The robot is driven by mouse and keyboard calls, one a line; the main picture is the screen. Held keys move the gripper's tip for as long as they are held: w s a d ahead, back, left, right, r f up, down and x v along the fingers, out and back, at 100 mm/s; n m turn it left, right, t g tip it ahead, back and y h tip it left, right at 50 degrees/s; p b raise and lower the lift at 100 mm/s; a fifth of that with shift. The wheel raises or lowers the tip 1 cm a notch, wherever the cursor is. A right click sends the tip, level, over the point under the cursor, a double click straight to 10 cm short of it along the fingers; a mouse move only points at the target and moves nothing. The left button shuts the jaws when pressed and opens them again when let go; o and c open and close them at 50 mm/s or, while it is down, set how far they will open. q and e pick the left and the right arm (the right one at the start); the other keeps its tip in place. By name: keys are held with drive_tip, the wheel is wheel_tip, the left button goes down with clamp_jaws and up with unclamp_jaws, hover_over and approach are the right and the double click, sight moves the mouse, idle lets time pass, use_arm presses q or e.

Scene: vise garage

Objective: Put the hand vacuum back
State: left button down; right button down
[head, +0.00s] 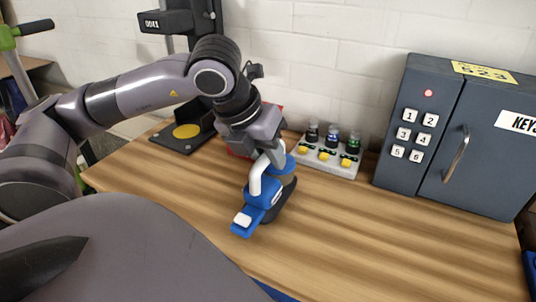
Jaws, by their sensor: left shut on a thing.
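The hand vacuum (262,203) is blue with a white curved handle and a dark part on its right side. It is over the middle of the wooden bench, its blue end pointing toward the lower left. My left gripper (267,153) reaches down from above and is shut on the hand vacuum near its upper end. The fingertips are partly hidden by the gripper body and the vacuum. I cannot tell whether the vacuum touches the bench top. My right gripper is not in view.
On the wooden bench (390,235), a black stand with a yellow disc (187,131) is back left. A light tray (336,167) with several knobs and yellow parts is behind the vacuum. A grey key cabinet (450,130) stands right. A red thing is partly hidden behind the gripper. The front right is clear.

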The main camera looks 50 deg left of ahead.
use_arm(q)
drive_tip(key=shift+f, duration=0.7)
drive_tip(key=shift+f, duration=0.15)
drive_tip(key=c, duration=0.9)
unclamp_jaws()
